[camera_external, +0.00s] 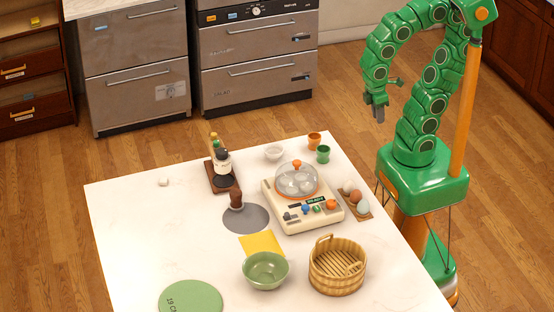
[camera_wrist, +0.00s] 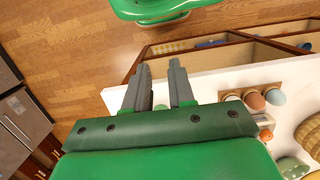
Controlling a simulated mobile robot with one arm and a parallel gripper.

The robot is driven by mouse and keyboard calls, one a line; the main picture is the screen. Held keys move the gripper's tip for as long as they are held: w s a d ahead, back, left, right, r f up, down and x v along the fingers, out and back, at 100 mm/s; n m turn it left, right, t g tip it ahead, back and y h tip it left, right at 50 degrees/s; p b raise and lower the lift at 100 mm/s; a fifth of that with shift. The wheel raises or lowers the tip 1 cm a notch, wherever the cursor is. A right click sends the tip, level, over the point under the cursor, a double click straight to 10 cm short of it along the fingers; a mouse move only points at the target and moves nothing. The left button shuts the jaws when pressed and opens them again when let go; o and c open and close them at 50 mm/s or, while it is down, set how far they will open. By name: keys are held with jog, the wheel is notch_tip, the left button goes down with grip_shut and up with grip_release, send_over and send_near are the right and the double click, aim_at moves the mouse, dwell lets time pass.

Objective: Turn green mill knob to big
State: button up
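A cream countertop appliance (camera_external: 302,205) with a clear dome lid stands on the white table. The knob markings are too small to read, and I cannot tell which setting the green knob has. A dark-and-white grinder-like device (camera_external: 222,168) on a brown base stands left of it. My gripper (camera_external: 378,112) hangs beyond the table's far right side, away from the appliance. In the wrist view its two grey fingers (camera_wrist: 158,88) are apart with nothing between them.
Eggs in a wooden holder (camera_external: 367,208) sit right of the appliance. A wooden basket (camera_external: 337,266), a green bowl (camera_external: 265,270) and a yellow sheet (camera_external: 262,244) lie in front. Orange (camera_external: 314,140) and green (camera_external: 323,154) cups stand behind. The table's left part is mostly clear.

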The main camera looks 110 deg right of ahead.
jog(key=o, duration=0.4)
jog(key=w+r+m, duration=0.1)
jog(key=w, duration=0.3)
jog(key=w+r+m, duration=0.2)
jog(key=w, duration=0.2)
jog(key=w+d+r+m, duration=0.1)
jog(key=w, duration=0.3)
jog(key=shift+d+r+m, duration=0.1)
jog(key=shift+r+m, duration=0.1)
jog(key=shift+m, duration=0.1)
jog(key=m+t, duration=0.2)
jog(key=m, duration=1.6)
send_over(218, 141)
jog(key=shift+s+a+f, duration=0.15)
jog(key=shift+a+f, duration=0.05)
jog(key=shift+f, duration=0.3)
jog(key=shift+s+a+f, duration=0.1)
jog(key=shift+a+f, duration=0.05)
jog(key=shift+f, duration=0.35)
jog(key=shift+w+d+f+m, duration=0.2)
jog(key=shift+w+f+m, duration=0.1)
jog(key=shift+w, duration=0.05)
jog(key=shift+f, duration=3.85)
grip_shut()
